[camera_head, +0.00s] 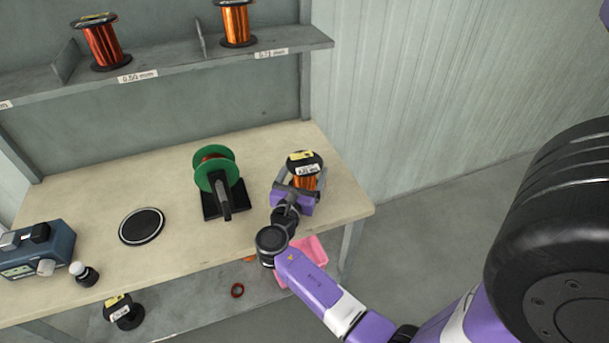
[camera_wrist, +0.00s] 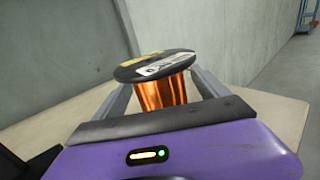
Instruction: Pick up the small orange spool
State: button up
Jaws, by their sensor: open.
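A small spool with bright orange wire and black end discs (camera_head: 306,181) stands upright at the right end of the workbench, with yellow and white labels on its top. In the wrist view the same spool (camera_wrist: 164,92) stands straight ahead between the two grey fingers. My gripper (camera_head: 299,184) is open, with one finger on each side of the spool. Its lower part is hidden behind my gripper's body in the wrist view. I cannot tell whether either finger touches it.
A green spool on a black stand (camera_head: 211,172) is just left of my gripper. A round black pad (camera_head: 142,226) and a blue device (camera_head: 38,252) are further left. The shelf (camera_head: 170,64) holds a red-orange spool (camera_head: 103,45) and another orange spool (camera_head: 236,22). A pink bin (camera_head: 312,249) is below the bench.

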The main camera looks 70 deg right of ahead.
grip_shut()
jog(key=shift+r, duration=0.2)
jog(key=shift+r, duration=0.1)
